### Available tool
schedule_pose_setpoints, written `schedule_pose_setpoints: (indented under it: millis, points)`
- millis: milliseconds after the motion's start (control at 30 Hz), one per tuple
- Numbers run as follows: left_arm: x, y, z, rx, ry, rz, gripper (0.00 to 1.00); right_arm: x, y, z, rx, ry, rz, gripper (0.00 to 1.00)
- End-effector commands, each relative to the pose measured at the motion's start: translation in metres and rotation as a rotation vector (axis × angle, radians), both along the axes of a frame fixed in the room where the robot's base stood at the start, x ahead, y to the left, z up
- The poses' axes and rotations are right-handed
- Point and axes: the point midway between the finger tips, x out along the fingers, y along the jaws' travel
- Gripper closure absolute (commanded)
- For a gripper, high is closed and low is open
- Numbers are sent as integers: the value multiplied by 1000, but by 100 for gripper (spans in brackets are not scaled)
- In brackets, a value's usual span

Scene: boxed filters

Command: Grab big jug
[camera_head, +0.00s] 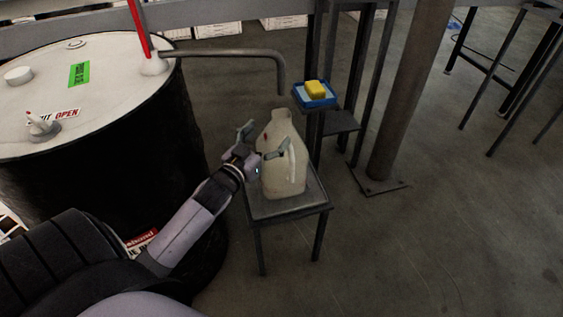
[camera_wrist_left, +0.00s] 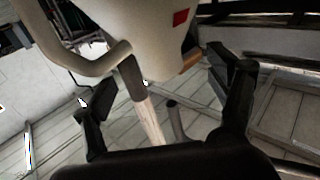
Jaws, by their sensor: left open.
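The big jug (camera_head: 283,172) is cream-white and stands upright on a small grey metal stand, in the middle of the head view. My left gripper (camera_head: 264,142) is at the jug's left side, its fingers spread apart near the jug's upper part. In the left wrist view the jug (camera_wrist_left: 150,30) fills the top, with its handle and a red mark showing, and the open fingers of my left gripper (camera_wrist_left: 165,95) reach up on both sides below it. I cannot tell whether a finger touches the jug. My right gripper is not in view.
A large black drum (camera_head: 110,130) with a white top stands close on the left. A bent grey pipe (camera_head: 235,53) from it ends above the jug. A blue tray (camera_head: 314,99) with a yellow sponge (camera_head: 315,88) sits behind.

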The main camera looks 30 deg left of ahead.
Motion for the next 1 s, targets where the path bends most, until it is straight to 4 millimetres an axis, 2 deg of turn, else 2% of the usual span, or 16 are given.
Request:
schedule_pose_setpoints:
  millis: [100, 333, 500, 633, 933, 1000]
  points:
    - [16, 1, 0, 0, -1, -1, 19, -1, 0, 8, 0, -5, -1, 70]
    - [30, 2, 2, 2, -1, 0, 19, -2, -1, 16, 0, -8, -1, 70]
    - [55, 3, 9, 2, -3, -1, 19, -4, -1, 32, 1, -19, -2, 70]
    - [69, 4, 8, 1, -1, 0, 19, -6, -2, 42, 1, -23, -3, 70]
    - [74, 4, 8, 0, 1, -1, 19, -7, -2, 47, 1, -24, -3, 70]
    - [74, 4, 8, 0, 1, -1, 23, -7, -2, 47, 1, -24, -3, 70]
